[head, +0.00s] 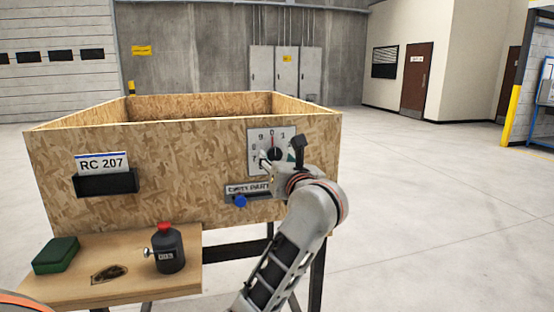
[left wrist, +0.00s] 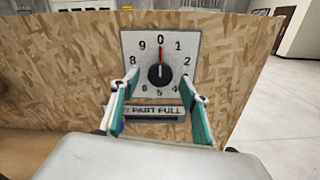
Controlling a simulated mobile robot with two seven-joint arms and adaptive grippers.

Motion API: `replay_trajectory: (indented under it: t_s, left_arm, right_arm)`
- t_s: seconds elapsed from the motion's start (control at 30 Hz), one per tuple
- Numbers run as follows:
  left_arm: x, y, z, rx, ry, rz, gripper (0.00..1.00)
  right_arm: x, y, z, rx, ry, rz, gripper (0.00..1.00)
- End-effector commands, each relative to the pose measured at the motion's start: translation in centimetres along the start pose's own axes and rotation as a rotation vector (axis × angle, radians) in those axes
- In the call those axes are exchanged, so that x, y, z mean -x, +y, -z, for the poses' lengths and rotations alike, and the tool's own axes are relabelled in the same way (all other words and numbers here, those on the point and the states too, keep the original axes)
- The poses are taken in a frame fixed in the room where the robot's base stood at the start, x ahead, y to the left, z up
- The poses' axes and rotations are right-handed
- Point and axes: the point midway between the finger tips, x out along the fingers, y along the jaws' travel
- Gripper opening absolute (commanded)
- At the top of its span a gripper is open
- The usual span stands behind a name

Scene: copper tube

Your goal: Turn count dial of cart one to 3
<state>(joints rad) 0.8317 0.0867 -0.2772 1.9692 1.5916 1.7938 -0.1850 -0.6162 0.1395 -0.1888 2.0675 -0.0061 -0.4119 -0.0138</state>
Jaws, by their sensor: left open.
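The count dial is a round black knob (left wrist: 160,75) with a red pointer on a white number plate (head: 253,137), fixed to the front of a wooden cart box (head: 190,190). In the left wrist view the pointer is straight up at 0. My left gripper (left wrist: 159,77) is open, with its teal-lined fingers to the left and right of the knob. The fingertips show over the lower plate near 8 and 2; whether they touch it I cannot tell. In the head view my left gripper (head: 280,158) partly covers the plate. My right gripper is not in view.
Below the dial is a label strip (left wrist: 156,112) reading PART FULL, with a blue knob (head: 240,201). An RC 207 card (head: 103,163) sits in a black holder. Floor on the right is clear.

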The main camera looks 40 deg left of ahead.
Motion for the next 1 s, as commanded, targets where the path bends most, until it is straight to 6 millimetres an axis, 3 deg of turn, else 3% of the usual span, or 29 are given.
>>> replay_trajectory:
  t_s: [0.2, 0.47, 0.5, 0.63, 1.0]
  left_arm:
    - [-1.8, 0.0, 0.0, -0.002, -0.001, -0.002, 0.45]
    - [-2.0, 0.0, 0.0, -0.001, 0.0, -0.001, 0.45]
    - [-2.0, 0.0, 0.0, -0.001, 0.0, -0.001, 0.43]
    - [-2.0, 0.0, 0.0, -0.001, 0.0, -0.001, 0.09]
    - [-2.0, 0.1, -0.2, -0.029, 0.0, -0.001, 0.07]
  right_arm:
    - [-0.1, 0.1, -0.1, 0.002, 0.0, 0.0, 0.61]
    - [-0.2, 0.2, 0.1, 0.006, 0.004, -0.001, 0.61]
    - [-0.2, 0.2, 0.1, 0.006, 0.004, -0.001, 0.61]
    - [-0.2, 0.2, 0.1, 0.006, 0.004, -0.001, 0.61]
    - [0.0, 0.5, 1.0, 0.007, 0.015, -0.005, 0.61]
